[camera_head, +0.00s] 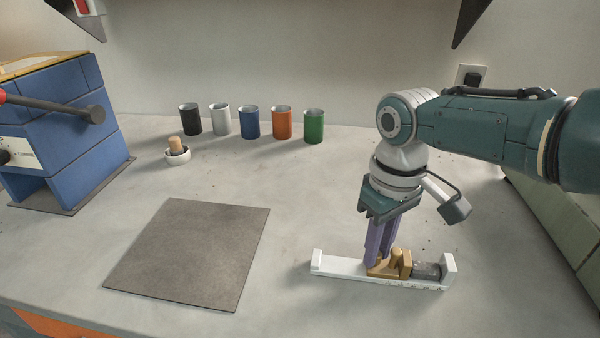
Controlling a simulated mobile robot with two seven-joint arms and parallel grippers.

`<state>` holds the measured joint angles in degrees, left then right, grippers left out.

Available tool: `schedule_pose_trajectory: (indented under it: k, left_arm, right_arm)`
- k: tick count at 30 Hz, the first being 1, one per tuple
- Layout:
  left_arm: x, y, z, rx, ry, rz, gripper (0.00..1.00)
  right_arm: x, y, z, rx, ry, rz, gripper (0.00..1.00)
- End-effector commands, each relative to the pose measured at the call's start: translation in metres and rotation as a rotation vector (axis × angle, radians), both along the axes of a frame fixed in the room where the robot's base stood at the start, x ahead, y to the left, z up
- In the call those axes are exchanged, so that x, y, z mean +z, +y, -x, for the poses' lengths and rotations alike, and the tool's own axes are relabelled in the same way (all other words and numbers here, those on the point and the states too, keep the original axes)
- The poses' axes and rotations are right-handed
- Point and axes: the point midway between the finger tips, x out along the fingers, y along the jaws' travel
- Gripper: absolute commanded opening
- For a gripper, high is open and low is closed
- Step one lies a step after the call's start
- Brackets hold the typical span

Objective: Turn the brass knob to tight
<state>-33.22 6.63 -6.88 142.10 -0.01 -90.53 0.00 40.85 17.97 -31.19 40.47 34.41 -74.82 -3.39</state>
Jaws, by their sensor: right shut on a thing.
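A white rail-like fixture (335,266) with raised ends lies on the bench at the front right. A brass piece (402,264) with a rounded, upright knob-like part sits on it, right of its middle. My right gripper (378,258) points down over the fixture, its purple fingers closed at the brass knob. The fingers hide part of the brass, so its exact turn and the grip contact are hard to see. A dark grey cylinder (427,271) lies between the brass piece and the fixture's right end. My left gripper is not in view.
A grey mat (190,255) lies left of the fixture. Several coloured cups (250,122) stand in a row at the back. A small white bowl (177,157) holds a wooden piece. A blue machine (55,125) stands at the left. Bare bench surrounds the fixture.

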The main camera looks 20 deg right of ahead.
Motion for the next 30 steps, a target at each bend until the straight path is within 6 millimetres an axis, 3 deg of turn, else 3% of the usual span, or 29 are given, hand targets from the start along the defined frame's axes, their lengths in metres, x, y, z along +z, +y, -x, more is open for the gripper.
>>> schedule_pose_trajectory:
  k: [7,8,15,23,26,30]
  left_arm:
    - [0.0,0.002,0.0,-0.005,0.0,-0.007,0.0]
    - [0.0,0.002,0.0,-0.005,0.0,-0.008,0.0]
    - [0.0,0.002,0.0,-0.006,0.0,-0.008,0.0]
    - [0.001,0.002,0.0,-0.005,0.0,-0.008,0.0]
    - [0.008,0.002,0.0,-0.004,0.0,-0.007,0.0]
    - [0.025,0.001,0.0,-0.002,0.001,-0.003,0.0]
  right_arm:
    - [0.0,0.0,0.0,0.001,-0.002,0.001,0.0]
    - [0.0,0.0,0.0,0.001,-0.002,0.001,0.25]
    - [0.0,0.0,0.0,0.002,-0.001,0.001,0.52]
    - [0.001,0.0,0.0,0.002,-0.001,0.0,0.52]
    - [0.011,0.0,0.0,0.002,-0.001,0.0,0.52]
    - [0.039,-0.001,-0.001,0.004,-0.004,0.0,0.52]
